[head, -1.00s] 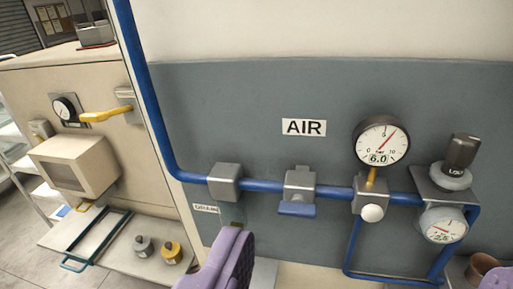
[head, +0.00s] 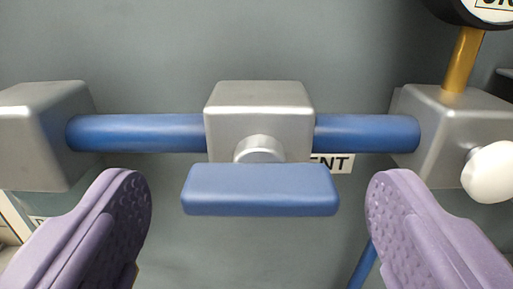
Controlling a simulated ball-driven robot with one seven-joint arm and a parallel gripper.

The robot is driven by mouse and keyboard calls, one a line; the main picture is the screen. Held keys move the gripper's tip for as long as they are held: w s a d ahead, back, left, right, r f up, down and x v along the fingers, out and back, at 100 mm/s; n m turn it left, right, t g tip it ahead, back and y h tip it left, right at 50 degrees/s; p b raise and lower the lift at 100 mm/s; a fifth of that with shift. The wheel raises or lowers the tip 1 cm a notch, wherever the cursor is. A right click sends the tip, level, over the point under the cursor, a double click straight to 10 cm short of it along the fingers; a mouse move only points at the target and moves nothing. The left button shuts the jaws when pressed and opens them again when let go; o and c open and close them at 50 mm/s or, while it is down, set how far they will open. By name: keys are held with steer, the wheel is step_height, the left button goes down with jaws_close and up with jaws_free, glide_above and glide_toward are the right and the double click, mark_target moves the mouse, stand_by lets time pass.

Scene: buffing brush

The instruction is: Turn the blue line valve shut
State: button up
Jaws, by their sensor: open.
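The blue line valve has a grey block body (head: 259,105) set in a blue pipe (head: 140,133) on the wall. Its blue bar handle (head: 260,190) sticks out below a round silver stem and lies level, in line with the pipe. My gripper (head: 258,208) is open, with one purple finger left of the handle and the other right of it. Clear gaps show between each finger and the handle's ends, and nothing is held. How far the fingertips are from the handle in depth is hard to tell.
A grey block (head: 45,135) sits on the pipe at left. At right, another grey block (head: 450,135) carries a white knob (head: 490,172) and a yellow stem (head: 463,60) under a gauge. A partly hidden label (head: 333,163) is behind the handle.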

steer(key=shift+w+r, duration=0.1)
steer(key=shift+w, duration=0.7)
steer(key=c, duration=1.1)
steer(key=shift+o, duration=0.2)
